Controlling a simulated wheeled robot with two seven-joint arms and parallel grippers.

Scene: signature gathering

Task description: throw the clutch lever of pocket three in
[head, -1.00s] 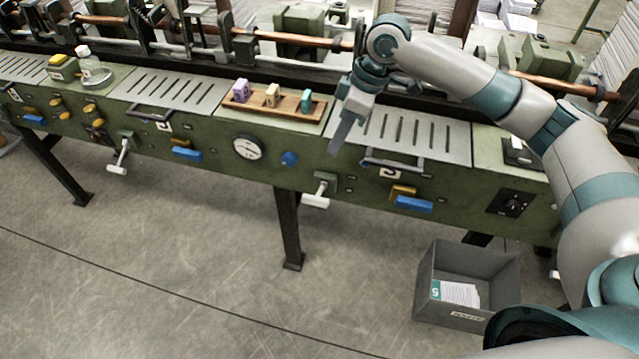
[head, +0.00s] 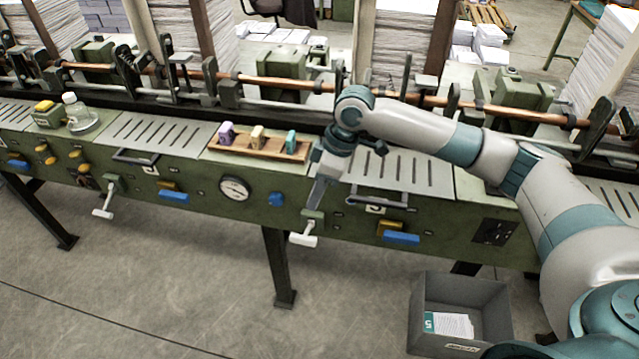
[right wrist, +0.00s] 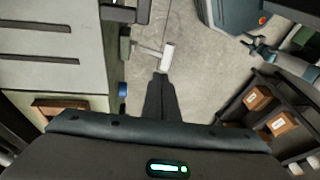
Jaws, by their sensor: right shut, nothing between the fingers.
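A clutch lever with a white T-handle (head: 303,239) juts from the green front panel, left of a small number plate (head: 375,209) whose figure I cannot read surely. The handle hangs out and down over the floor. My right gripper (head: 314,203) is shut and empty, pointing down just above the lever's base. In the right wrist view the shut fingertips (right wrist: 160,78) lie right at the white handle (right wrist: 168,55); I cannot tell whether they touch it. A second white-handled lever (head: 103,213) stands further left. My left gripper is not in view.
A blue knob (head: 276,199) and a round gauge (head: 234,189) sit left of the lever; a blue paddle (head: 401,238) sits right. A wooden tray (head: 285,152) with small coloured pieces lies above. A grey bin (head: 492,310) stands on the floor. Floor below the lever is clear.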

